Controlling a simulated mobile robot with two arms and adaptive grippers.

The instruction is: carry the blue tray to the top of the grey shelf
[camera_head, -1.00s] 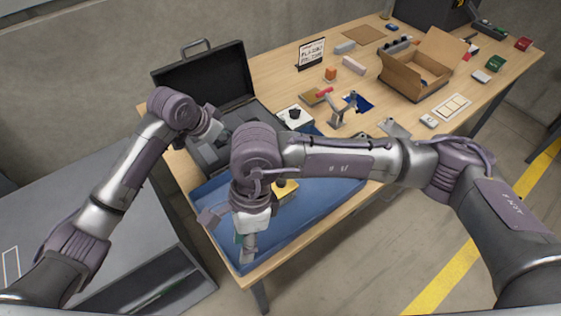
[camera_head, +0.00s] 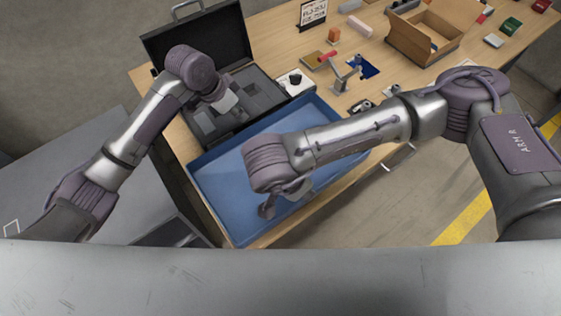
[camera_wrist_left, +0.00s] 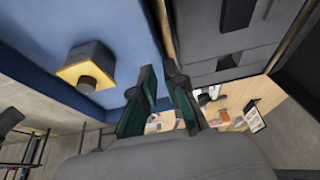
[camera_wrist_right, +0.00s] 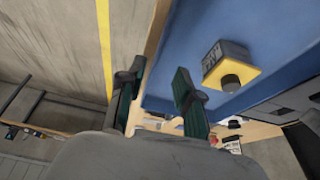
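The blue tray (camera_head: 225,190) lies on the wooden table by the open black case; it also shows in the left wrist view (camera_wrist_left: 35,45) and right wrist view (camera_wrist_right: 275,25). My left gripper (camera_head: 228,108) is over the tray's case side; in its wrist view the fingers (camera_wrist_left: 162,75) are apart by a narrow gap, with the rim line running towards them. My right gripper (camera_head: 278,203) is over the near side; its fingers (camera_wrist_right: 155,72) are open and appear empty. Contact with the rim is unclear. The grey shelf (camera_head: 65,165) stands at the left.
A yellow-and-black box (camera_wrist_right: 228,65) sits in the tray; my right arm hides it in the head view. The black case (camera_head: 205,50) is open beside the tray. A cardboard box (camera_head: 430,40) and small parts lie farther back. Floor is free at the right.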

